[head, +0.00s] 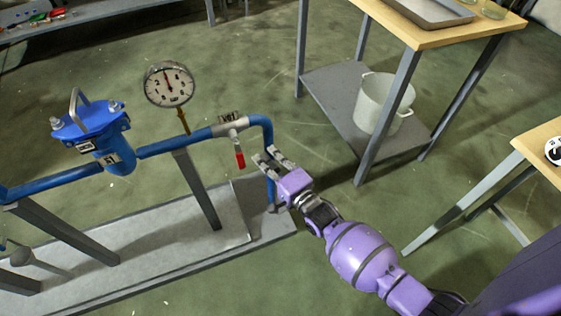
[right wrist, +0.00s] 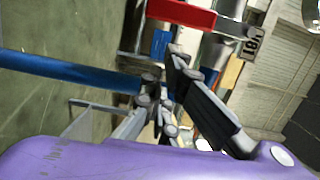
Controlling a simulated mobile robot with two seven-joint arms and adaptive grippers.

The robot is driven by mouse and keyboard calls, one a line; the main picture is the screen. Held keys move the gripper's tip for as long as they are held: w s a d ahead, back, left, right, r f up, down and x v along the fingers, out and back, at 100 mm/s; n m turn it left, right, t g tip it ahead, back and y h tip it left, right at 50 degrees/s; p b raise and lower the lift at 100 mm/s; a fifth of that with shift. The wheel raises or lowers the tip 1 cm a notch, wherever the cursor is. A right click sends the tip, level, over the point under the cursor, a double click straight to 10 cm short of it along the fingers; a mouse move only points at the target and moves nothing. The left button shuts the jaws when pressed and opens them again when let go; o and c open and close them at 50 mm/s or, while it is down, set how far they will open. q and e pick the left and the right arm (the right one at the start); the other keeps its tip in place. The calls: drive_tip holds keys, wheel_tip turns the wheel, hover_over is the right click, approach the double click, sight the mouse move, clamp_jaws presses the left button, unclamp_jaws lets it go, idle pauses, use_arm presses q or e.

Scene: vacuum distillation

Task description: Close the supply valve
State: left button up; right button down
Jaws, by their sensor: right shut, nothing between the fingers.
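The supply valve (head: 229,127) sits on the blue pipe, with a tag on top whose text is too small to read surely. Its red lever (head: 240,159) hangs down, roughly across the pipe. In the right wrist view, the red lever (right wrist: 182,12) is at the top, beyond the fingers, beside the tag (right wrist: 256,42). My right gripper (head: 266,155) is shut and empty, just right of the lever by the pipe's downward bend. A small gap shows between its fingertips and the lever. The fingers (right wrist: 163,68) also show in the right wrist view. My left gripper is out of view.
A dial gauge (head: 169,85) and a blue filter housing (head: 97,132) stand along the pipe left of the valve. Grey posts carry the pipe above a grey base plate (head: 160,240). A wooden-topped table (head: 440,35) with a white pot (head: 385,103) stands behind right.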

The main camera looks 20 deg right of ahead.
sight(240, 156)
drive_tip(key=shift+a+r, duration=0.1)
drive_tip(key=shift+a, duration=0.65)
drive_tip(key=shift+a, duration=0.1)
drive_tip(key=shift+s+a+m, duration=0.1)
drive_tip(key=shift+a+m, duration=0.2)
drive_tip(key=shift+a, duration=0.35)
